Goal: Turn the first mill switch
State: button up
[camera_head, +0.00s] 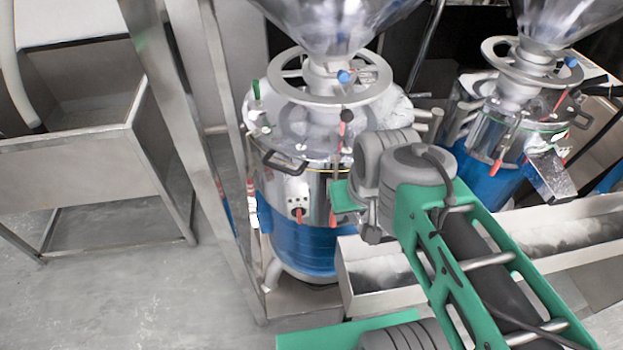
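The nearer mill (305,235) stands at the centre, with a shiny steel body and a blue lower band. A small control panel (298,195) on its front carries a red switch (299,213). My green and grey arm (425,200) reaches in from the lower right. Its far end is just right of the switch panel, in front of the mill's right side in the picture. A green part at that end overlaps the mill's body; I cannot tell whether it touches. The fingers of my gripper cannot be made out, so whether it is open or shut does not show.
A second similar mill (490,182) stands at the right. Steel troughs (385,298) with white powder lie below the mills. A slanted steel post (190,130) rises left of the nearer mill. A steel sink stand (75,165) is at far left, with bare floor (120,290) in front.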

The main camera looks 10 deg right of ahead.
aim_at(299, 213)
jog(key=k, duration=1.25)
jog(key=u, duration=0.8)
jog(key=i, duration=0.8)
jog(key=u, duration=0.35)
